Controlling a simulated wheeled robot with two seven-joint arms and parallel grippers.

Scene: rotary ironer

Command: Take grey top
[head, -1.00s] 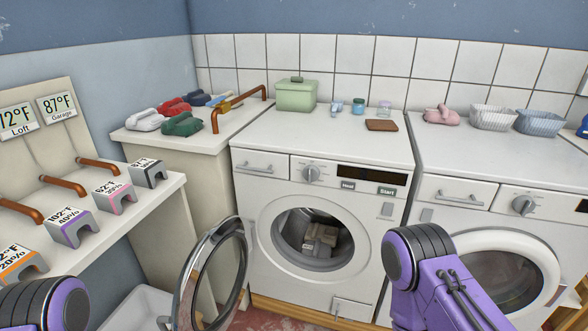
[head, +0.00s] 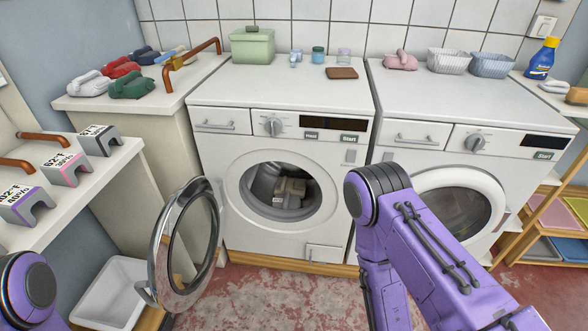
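A grey-beige folded cloth bundle (head: 290,192), which looks like the grey top, lies inside the drum of the left washing machine (head: 230,223). The round door (head: 186,243) of that machine stands open to the left. Part of the drum's inside is dark. My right arm stands in front of the gap between the two machines, and its gripper is below the picture edge. Only a joint of my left arm shows at the lower left corner, and its gripper is out of view.
Folded red (head: 120,68), green and white clothes lie on the left counter. The right machine's door (head: 456,206) is closed. Red floor is free before the left machine.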

